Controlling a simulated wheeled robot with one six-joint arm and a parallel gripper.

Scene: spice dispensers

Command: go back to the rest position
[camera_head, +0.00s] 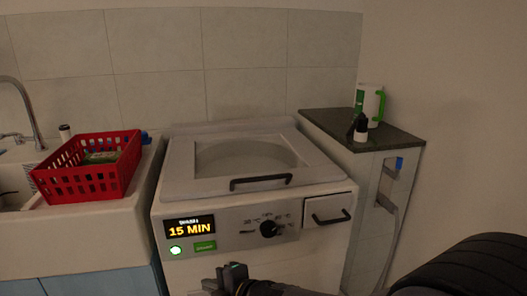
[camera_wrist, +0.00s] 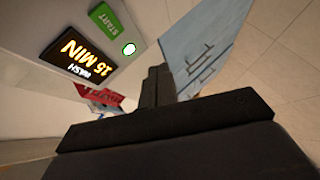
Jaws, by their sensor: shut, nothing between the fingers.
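My gripper (camera_head: 230,279) is at the bottom of the head view, in front of the washing machine's lower front and below its display. In the wrist view my gripper (camera_wrist: 158,78) is shut, with its dark fingers together and nothing between them. The washing machine (camera_head: 185,173) has its lid closed. Its display (camera_head: 190,227) reads 15 MIN in orange. A round light (camera_head: 176,250) glows green beside the green START button (camera_head: 205,246). The display (camera_wrist: 82,58) and START button (camera_wrist: 103,20) also show in the wrist view, apart from the fingers.
A red basket (camera_head: 88,180) stands on the white sink counter (camera_head: 75,240) at left. A dark-topped ledge (camera_head: 335,124) at right holds a white and green bottle (camera_head: 370,101) and a small dark-capped bottle (camera_head: 360,131). The closed detergent drawer (camera_head: 328,210) is right of the dial (camera_head: 269,229).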

